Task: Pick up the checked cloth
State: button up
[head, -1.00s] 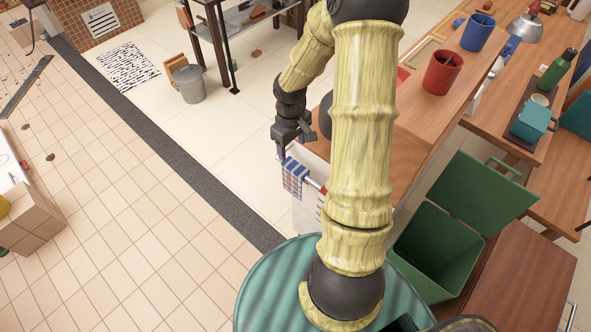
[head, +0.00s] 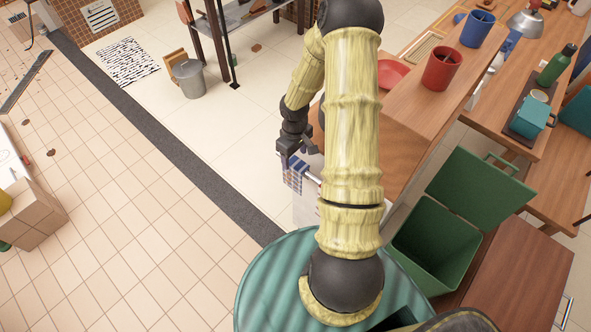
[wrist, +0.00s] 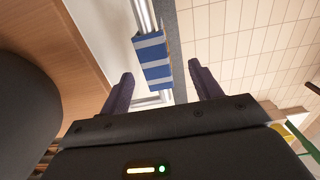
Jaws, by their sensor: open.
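In the wrist view the cloth (wrist: 152,59) shows blue and white bands and lies between the two finger lines, beyond the fingertips. My gripper (head: 291,157) is at the upper part of the cloth in the head view and hides some of it. In the wrist view my gripper (wrist: 160,76) is open, with the dark fingers wide apart and nothing held between them. I cannot tell whether a finger touches the cloth.
The metal rail (wrist: 146,16) runs along the pale cabinet face beside the wooden counter (head: 415,115). A red cup (head: 442,68) stands on the counter. An open green bin (head: 432,250) is near my base at the right.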

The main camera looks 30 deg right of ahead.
aim_at(295, 164)
jog(key=shift+f, duration=2.25)
jog(key=shift+w+d+f+p, duration=0.15)
jog(key=shift+f+p, duration=0.35)
jog(key=shift+f, duration=0.8)
jog(key=shift+w+d+f+p, duration=0.15)
jog(key=shift+f+p, duration=0.35)
jog(key=shift+f, duration=0.8)
jog(key=c, duration=1)
